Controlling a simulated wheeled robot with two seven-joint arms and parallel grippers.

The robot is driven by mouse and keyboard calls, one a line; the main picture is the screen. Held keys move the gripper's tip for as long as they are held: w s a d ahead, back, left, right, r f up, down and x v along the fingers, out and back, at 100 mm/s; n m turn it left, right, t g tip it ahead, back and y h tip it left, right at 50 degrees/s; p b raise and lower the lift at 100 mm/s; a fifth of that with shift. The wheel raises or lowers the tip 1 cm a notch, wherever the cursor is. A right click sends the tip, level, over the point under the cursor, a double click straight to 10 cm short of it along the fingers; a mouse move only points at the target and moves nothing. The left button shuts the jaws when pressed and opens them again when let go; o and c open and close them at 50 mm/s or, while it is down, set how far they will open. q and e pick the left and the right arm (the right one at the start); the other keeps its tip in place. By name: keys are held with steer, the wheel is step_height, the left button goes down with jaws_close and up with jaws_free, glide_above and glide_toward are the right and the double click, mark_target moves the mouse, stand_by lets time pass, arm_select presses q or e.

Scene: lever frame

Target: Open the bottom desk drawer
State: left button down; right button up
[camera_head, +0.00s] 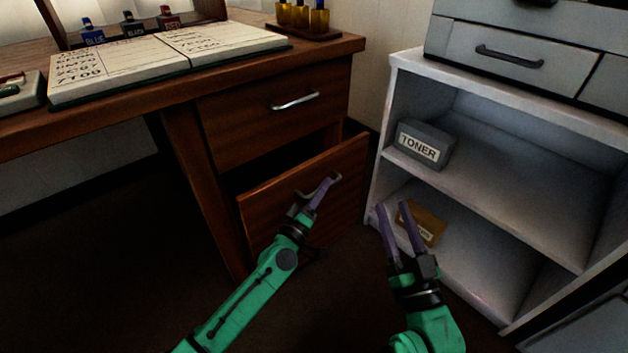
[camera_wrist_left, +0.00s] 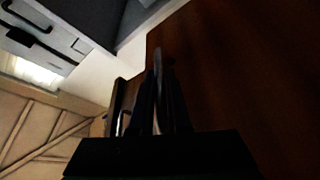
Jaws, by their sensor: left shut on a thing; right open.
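The wooden desk (camera_head: 190,95) has a closed top drawer (camera_head: 255,125) with a silver handle (camera_head: 295,102). The bottom drawer (camera_head: 343,170) below it is pulled out, with a dark gap between its front and the desk body. My left gripper (camera_head: 322,190) is shut on the bottom drawer's handle (camera_head: 331,181). My right gripper (camera_head: 390,212) is open and empty, in front of the white shelf, right of the drawer.
A white shelf unit (camera_head: 480,112) stands right of the desk. The dark floor left of the drawer looks clear.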

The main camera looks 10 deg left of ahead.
arm_select(q)
steer(key=s+d+p, duration=0.5)
steer(key=s+d, duration=0.8)
steer(key=d, duration=0.2)
steer(key=shift+d+f, duration=0.15)
steer(key=shift+d, duration=0.1)
arm_select(e)
steer(key=s+a+f+g, duration=0.1)
steer(key=s+f+g, duration=0.3)
steer(key=f, duration=0.6)
steer(key=s+f+g+h, duration=0.1)
steer(key=s+f+g, duration=0.4)
steer(key=s+f, duration=0.3)
steer(key=shift+s+a+f+m, duration=0.3)
steer(key=shift+a+f+m, duration=0.1)
steer(key=shift+f, duration=0.45)
steer(key=shift+d, duration=0.1)
arm_select(q)
steer(key=c, duration=0.9)
jaws_free()
arm_select(e)
steer(key=shift+s+f, duration=0.15)
